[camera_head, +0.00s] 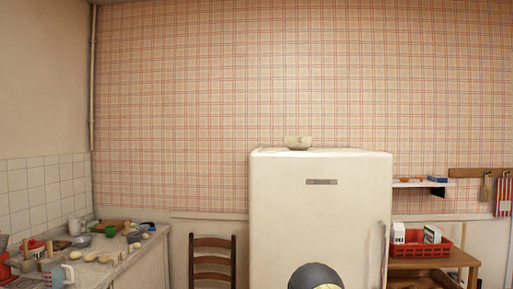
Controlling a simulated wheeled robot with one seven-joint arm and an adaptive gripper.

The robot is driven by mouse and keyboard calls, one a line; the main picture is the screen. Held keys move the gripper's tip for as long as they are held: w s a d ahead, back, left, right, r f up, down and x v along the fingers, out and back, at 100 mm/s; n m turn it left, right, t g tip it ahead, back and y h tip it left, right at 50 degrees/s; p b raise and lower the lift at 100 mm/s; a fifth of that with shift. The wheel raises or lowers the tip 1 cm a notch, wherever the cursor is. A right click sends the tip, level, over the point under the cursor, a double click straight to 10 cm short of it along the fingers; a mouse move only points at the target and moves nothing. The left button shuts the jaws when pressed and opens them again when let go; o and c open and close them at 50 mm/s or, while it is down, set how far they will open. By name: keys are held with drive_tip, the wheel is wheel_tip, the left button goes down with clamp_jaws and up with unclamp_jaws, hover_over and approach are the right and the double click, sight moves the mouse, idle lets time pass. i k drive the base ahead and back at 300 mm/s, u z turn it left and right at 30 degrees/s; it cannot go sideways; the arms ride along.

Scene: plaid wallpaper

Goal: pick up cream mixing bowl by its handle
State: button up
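A small cream bowl-like thing (298,142) sits on top of the white fridge (321,220), towards its left side, close to the plaid wall. It is small in the picture, and its handle cannot be made out clearly. A dark rounded part with a pale disc shows at the bottom edge in front of the fridge and looks like part of my own arm. My gripper is not in view.
A dark wooden chair (212,262) stands left of the fridge. A cluttered counter (130,262) runs along the left wall. At right, a red crate (419,250) sits on a wooden table (440,262), below a small wall shelf (420,184).

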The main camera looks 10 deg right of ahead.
sight(296, 143)
drive_tip(key=u, duration=0.25)
drive_tip(key=k, duration=0.5)
drive_tip(key=z, duration=0.95)
drive_tip(key=i, duration=1.35)
drive_tip(key=u, duration=0.1)
